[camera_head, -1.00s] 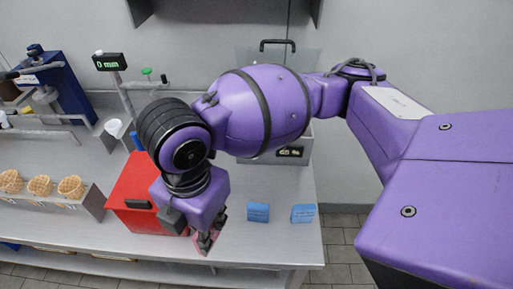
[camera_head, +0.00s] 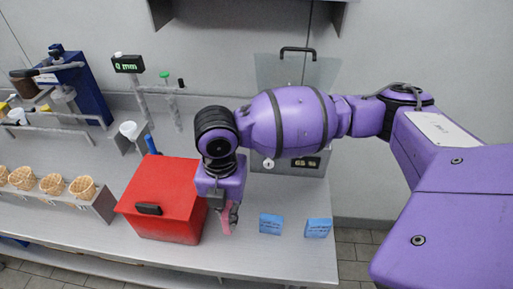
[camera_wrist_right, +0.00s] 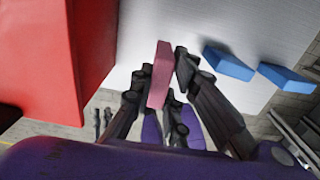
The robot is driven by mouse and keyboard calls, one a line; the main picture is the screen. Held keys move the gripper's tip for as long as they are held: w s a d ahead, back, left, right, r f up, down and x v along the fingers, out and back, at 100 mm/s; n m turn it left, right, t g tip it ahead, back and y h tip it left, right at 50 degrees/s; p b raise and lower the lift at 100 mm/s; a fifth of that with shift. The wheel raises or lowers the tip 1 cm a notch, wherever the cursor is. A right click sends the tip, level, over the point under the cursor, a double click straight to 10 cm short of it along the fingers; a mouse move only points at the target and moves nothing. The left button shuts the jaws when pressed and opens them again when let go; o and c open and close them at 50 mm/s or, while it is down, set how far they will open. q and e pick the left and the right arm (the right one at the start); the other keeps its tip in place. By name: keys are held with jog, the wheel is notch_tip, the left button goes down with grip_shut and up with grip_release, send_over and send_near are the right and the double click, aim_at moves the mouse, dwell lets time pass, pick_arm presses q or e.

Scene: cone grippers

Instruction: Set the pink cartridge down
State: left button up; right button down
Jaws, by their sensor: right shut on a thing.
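The pink cartridge (camera_wrist_right: 161,75) is between the fingers of my right gripper (camera_wrist_right: 165,80), which is shut on it. In the head view the cartridge (camera_head: 226,221) hangs below my right gripper (camera_head: 227,211), over the counter just right of the red box. Whether its lower end touches the counter I cannot tell. My left gripper is not in view.
A red box (camera_head: 165,190) with a dark handle stands close on the left. Two blue blocks (camera_head: 271,224) (camera_head: 318,228) sit on the counter (camera_head: 262,252) to the right. Waffle cones (camera_head: 52,184) stand in a rack at far left. Bare counter lies between the red box and the blue blocks.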

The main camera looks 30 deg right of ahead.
jog(key=shift+w+d+f, duration=0.3)
jog(key=shift+w+f, duration=0.3)
jog(key=shift+f, duration=0.2)
jog(key=shift+w+f, duration=0.15)
jog(key=shift+f, duration=1.35)
jog(key=shift+f, duration=0.1)
jog(key=c, duration=1.7)
grip_release()
notch_tip(320, 180, up, 12)
jog(key=shift+r+p, duration=0.15)
jog(key=shift+p, duration=0.15)
